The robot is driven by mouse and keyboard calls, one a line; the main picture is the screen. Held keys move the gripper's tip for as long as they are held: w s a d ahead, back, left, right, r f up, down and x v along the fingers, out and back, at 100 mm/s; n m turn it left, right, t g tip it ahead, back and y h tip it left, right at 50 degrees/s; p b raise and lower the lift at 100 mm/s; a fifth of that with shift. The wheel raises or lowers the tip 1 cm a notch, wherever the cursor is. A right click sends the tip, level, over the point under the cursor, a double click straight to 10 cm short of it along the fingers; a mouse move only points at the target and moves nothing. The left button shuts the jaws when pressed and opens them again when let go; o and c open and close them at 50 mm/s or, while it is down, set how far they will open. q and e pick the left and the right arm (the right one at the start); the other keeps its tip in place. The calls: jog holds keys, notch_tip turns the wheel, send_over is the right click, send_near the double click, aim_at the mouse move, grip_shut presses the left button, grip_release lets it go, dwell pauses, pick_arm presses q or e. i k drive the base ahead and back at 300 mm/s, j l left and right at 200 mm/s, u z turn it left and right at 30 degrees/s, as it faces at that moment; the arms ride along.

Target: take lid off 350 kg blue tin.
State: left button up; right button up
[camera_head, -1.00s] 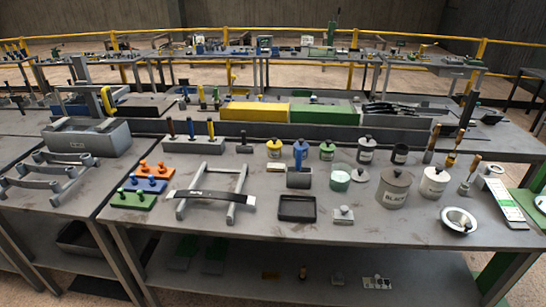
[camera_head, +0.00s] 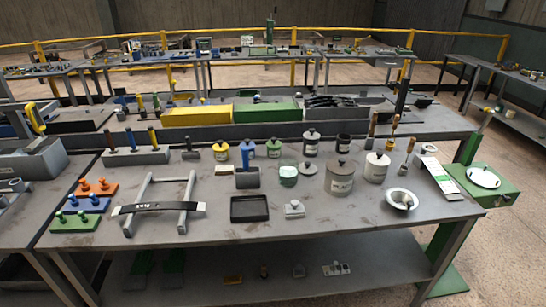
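A blue tin (camera_head: 247,150) stands in the row at the back of the near table, between a yellow tin (camera_head: 221,151) and a green tin (camera_head: 274,149). Its lower part is hidden behind a small grey-blue bin (camera_head: 247,179). A dark knob shows at its top, so a lid seems to be on it. Any weight marking on it is too small to read. Neither of my grippers is in view.
A black tray (camera_head: 249,209) lies in front. A green box (camera_head: 482,180) stands beyond the table's right end.

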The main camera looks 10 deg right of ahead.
aim_at(247, 142)
jog(key=i+j+z, duration=0.1)
jog(key=i+j, duration=0.15)
jog(key=i+j+z, duration=0.15)
jog(key=j, duration=0.3)
jog(key=i+j+z, duration=0.1)
jog(key=i+j, duration=0.25)
jog(key=i+j+z, duration=0.15)
jog(key=j, duration=0.3)
jog(key=i, duration=0.05)
